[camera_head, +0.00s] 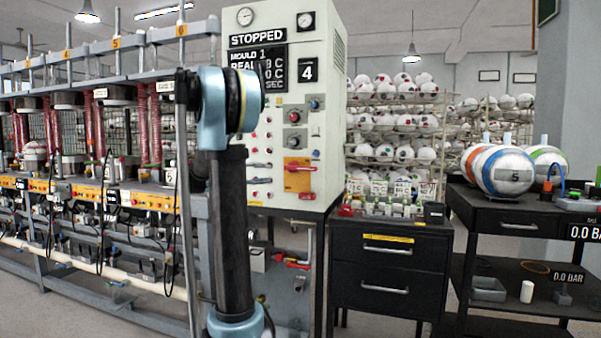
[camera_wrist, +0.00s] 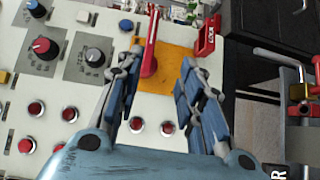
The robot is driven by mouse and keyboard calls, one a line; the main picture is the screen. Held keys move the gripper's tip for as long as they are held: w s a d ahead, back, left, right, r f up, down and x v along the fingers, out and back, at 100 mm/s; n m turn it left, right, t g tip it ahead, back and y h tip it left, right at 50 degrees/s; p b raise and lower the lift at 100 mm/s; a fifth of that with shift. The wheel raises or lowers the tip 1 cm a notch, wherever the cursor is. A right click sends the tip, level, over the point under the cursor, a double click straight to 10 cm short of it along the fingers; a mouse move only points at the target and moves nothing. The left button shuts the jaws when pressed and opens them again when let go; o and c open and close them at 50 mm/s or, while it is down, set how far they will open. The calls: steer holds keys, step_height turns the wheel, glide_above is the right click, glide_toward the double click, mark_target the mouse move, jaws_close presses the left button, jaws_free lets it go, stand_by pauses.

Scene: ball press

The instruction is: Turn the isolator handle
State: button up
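The isolator handle is a red lever on a yellow-orange plate on the pale control cabinet. In the wrist view the handle (camera_wrist: 150,48) runs up and down the picture over the plate (camera_wrist: 175,64). In the head view the handle (camera_head: 298,167) shows small on its yellow plate (camera_head: 297,183), right of my arm. My gripper (camera_wrist: 160,64) is open, its two blue-grey fingers spread either side of the handle's lower end in the wrist view. Nothing shows between the finger pads except the handle and panel; contact cannot be told. In the head view my gripper is hidden behind my arm.
A red lock piece (camera_wrist: 208,37) sits right of the plate. Knobs (camera_wrist: 95,55) and red buttons (camera_wrist: 69,114) are on the panel. The cabinet sign (camera_head: 257,39) reads STOPPED. A black drawer unit (camera_head: 388,270) stands right of the cabinet, a press row left.

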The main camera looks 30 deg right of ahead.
mark_target(296, 169)
steer(key=d, duration=1.7)
steer(key=shift+s+d+r, duration=0.15)
steer(key=shift+d+r, duration=0.15)
steer(key=shift+r, duration=0.1)
steer(key=shift+c, duration=0.6)
jaws_close()
